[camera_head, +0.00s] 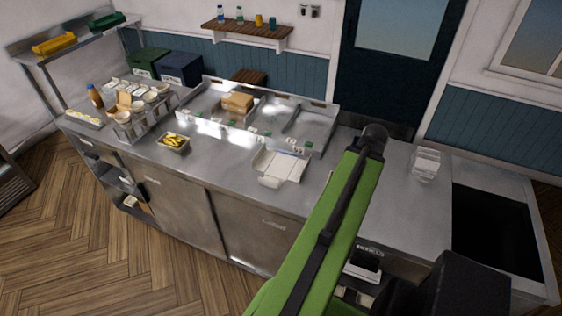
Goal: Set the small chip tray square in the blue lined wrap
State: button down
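A small tray of yellow chips (173,143) stands on the steel counter, left of centre. The tray and the paper are clearly apart. My green arm reaches up across the right of the view to a dark joint beyond the paper. No gripper fingers show, so I cannot see what they hold.
A raised steel station (310,128) holding a brown block (237,102) runs behind the tray and paper. A rack of cups (140,110) and a sauce bottle (95,96) stand left. A clear holder (426,164) stands right, near a dark recess (492,232). Counter between tray and paper is clear.

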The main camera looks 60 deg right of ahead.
aim_at(282, 164)
jog(key=u, duration=0.05)
jog(key=i, duration=0.8)
jog(key=z, duration=0.15)
jog(key=k, duration=0.85)
jog(key=u, duration=0.15)
jog(key=i, duration=0.75)
jog(key=z, duration=0.8)
jog(key=i, duration=0.35)
jog(key=z, duration=0.2)
